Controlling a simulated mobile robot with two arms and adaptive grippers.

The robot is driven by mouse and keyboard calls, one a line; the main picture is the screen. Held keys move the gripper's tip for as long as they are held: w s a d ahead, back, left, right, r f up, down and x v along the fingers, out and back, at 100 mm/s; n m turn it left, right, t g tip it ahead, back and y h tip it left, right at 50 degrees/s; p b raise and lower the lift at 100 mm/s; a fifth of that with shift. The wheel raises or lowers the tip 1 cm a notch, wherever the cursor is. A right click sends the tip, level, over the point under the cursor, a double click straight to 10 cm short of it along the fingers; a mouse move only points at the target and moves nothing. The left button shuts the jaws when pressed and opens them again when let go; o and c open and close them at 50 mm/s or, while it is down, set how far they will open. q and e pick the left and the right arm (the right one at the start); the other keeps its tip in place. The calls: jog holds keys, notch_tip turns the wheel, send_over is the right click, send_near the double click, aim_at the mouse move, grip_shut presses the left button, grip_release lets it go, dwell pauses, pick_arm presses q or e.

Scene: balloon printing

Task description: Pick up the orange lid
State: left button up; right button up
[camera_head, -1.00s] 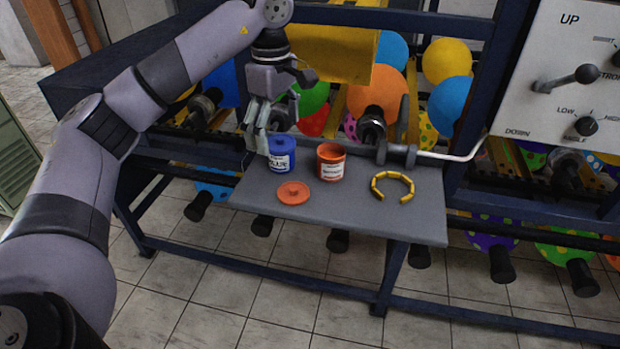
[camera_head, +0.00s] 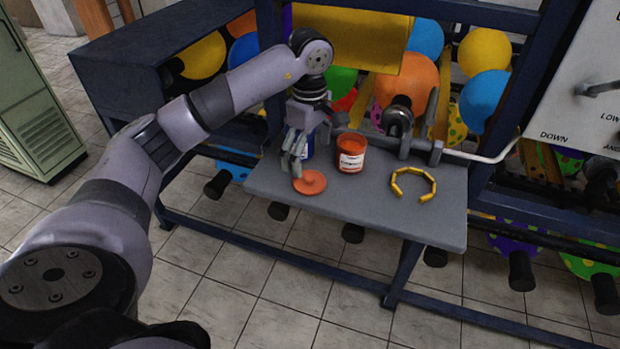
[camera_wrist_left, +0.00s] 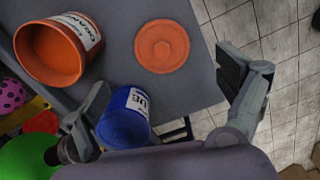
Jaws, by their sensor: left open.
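The orange lid (camera_head: 310,182) lies flat on the grey table near its left front edge, knob up. It also shows in the left wrist view (camera_wrist_left: 162,46). My left gripper (camera_head: 292,170) is open and low over the table, just left of the lid in the head view, and partly in front of the blue can (camera_head: 306,144). In the left wrist view the open fingers (camera_wrist_left: 168,95) are spread wide, with the blue can near the left finger and the lid beyond them. Nothing is held. My right gripper is not in view.
An open orange can (camera_head: 352,155) stands behind and right of the lid. A yellow segmented ring (camera_head: 413,184) lies farther right on the grey table (camera_head: 380,215). A machine frame with balloons stands behind. The table's front is clear.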

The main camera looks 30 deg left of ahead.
aim_at(309, 177)
pick_arm(q)
jog(key=shift+s+f, duration=0.15)
jog(key=shift+f, duration=0.35)
notch_tip(309, 177, down, 4)
jog(key=shift+d+f+p, duration=0.1)
jog(key=shift+p, duration=1.15)
jog(key=shift+f, duration=0.55)
jog(key=shift+c, duration=0.4)
jog(key=c, duration=0.8)
